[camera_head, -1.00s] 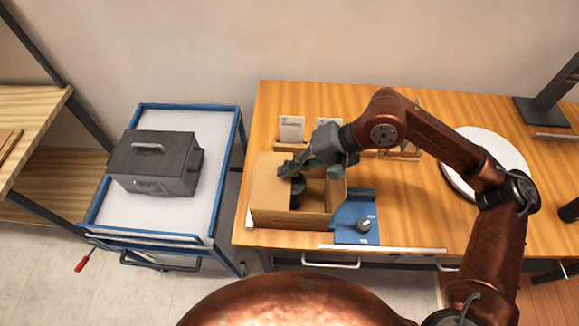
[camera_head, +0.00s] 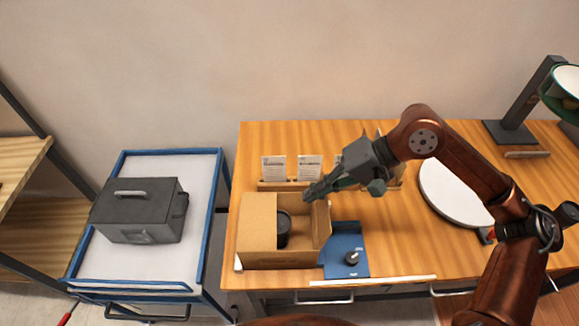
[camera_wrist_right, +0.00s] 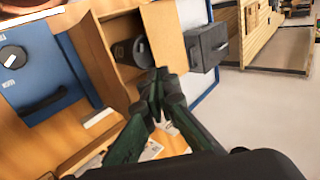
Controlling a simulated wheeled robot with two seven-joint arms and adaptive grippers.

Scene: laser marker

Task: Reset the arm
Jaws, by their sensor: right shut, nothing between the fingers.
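My right arm comes in from the right in the head view. Its gripper (camera_head: 310,194) is shut and empty, at the right side of an open cardboard box (camera_head: 258,230) and above it. The gripper also shows in the right wrist view (camera_wrist_right: 160,80), with its fingertips together. A black cylindrical object (camera_head: 283,228) is inside the box; it also shows in the right wrist view (camera_wrist_right: 128,50). My left gripper is not in view.
A blue control box (camera_head: 345,238) with a knob stands right of the cardboard box. Small cards (camera_head: 310,167) stand behind it. A round white plate (camera_head: 450,195) lies to the right. A grey metal case (camera_head: 140,212) sits on a blue-framed cart (camera_head: 205,225) at left.

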